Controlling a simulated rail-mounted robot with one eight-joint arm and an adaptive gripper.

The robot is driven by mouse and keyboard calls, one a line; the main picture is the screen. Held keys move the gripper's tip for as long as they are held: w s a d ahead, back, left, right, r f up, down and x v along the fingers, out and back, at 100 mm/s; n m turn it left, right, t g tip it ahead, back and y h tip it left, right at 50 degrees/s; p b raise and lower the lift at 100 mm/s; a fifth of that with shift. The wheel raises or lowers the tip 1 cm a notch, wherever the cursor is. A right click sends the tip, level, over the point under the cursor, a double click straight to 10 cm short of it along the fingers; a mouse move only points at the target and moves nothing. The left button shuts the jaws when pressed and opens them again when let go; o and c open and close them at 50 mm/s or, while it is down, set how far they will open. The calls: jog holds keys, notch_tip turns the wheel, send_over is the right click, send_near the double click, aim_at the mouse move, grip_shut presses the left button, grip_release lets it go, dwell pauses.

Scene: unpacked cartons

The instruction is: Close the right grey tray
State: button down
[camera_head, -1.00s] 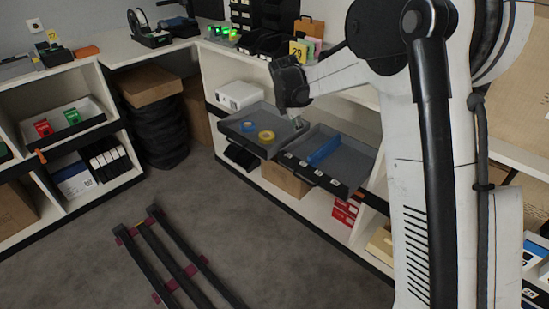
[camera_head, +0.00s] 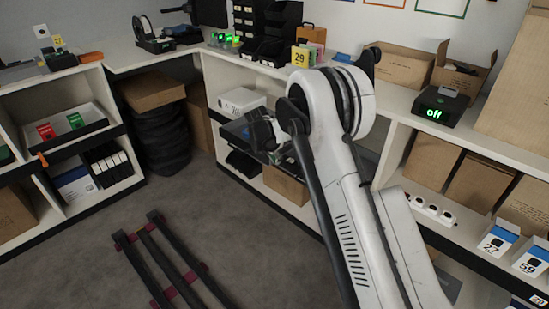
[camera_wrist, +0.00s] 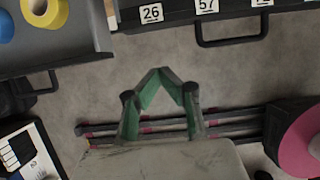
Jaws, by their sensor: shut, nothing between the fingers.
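The right grey tray shows in the wrist view by its black front, with number labels and a dark handle (camera_wrist: 232,42). The left grey tray (camera_wrist: 75,58) lies to its left, with a yellow tape roll (camera_wrist: 45,12) and part of a blue roll in it. My gripper (camera_wrist: 160,76) is shut and empty, its tips meeting below the picture's tray fronts and left of the handle, with floor visible around them. In the head view my arm hides most of the right tray, and a bit of the left tray (camera_head: 236,131) shows beside my gripper.
Cardboard boxes (camera_head: 475,183) and a black device reading "off" (camera_head: 437,106) stand on the shelving at right. A white box (camera_head: 240,100) sits on the shelf above the trays. Dark rails (camera_head: 165,260) lie on the floor, which is otherwise open.

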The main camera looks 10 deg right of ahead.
jog(key=w+d+f+b, duration=0.1)
jog(key=d+f, duration=0.1)
jog(key=w+d+f+b, duration=0.1)
jog(key=w+f, duration=0.1)
jog(key=shift+w+d+f, duration=0.1)
jog(key=shift+d+f, duration=0.15)
jog(key=shift+d, duration=0.15)
jog(key=shift+w+d, duration=0.25)
jog(key=shift+d, duration=0.05)
